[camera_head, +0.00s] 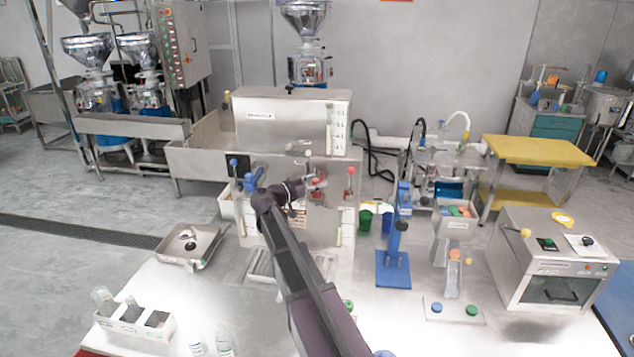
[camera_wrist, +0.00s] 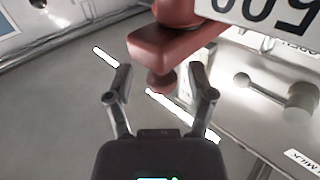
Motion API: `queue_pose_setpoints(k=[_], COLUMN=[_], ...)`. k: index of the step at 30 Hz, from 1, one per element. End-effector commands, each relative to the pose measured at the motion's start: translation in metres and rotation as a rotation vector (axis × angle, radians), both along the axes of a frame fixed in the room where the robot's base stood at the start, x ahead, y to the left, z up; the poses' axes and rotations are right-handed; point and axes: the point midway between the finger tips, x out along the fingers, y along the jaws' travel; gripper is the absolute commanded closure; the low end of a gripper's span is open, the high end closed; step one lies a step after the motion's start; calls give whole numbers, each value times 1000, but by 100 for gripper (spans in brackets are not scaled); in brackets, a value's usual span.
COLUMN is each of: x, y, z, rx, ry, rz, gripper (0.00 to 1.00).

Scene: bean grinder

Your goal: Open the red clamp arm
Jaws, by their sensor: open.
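The red clamp arm (camera_wrist: 170,52) fills the upper middle of the wrist view, a blocky red piece with a rounded end pointing down toward me. In the head view a small red part (camera_head: 318,184) shows on the front of the steel machine (camera_head: 293,122), just right of my wrist. My gripper (camera_wrist: 162,82) is open in the wrist view. The red rounded end shows between its two dark fingers, with a visible space on each side. Whether anything touches cannot be told. In the head view my gripper is small and partly hidden by my arm.
A white label reading 500 (camera_wrist: 275,15) is close to the red part at upper right. A pale handle (camera_wrist: 265,95) sticks out at right. In the head view, a red-knobbed lever (camera_head: 350,171) and a blue-knobbed lever (camera_head: 234,164) flank my wrist. A blue stand (camera_head: 394,268) is to the right.

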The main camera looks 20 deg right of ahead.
Motion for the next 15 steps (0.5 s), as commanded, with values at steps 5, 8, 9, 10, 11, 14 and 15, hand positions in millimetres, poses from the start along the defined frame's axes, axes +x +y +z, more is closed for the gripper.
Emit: queue_pose_setpoints(k=[5,8,9,10,11,14,15], x=[0,0,0,0,0,-1,-1], y=[0,0,0,0,0,-3,-2], z=[0,0,0,0,0,0,0], rx=[0,0,0,0,0,0,1], ry=[0,0,0,0,0,0,1], rz=[0,0,0,-1,-1,-2,-3], gripper=[63,92,100,100,100,100,100])
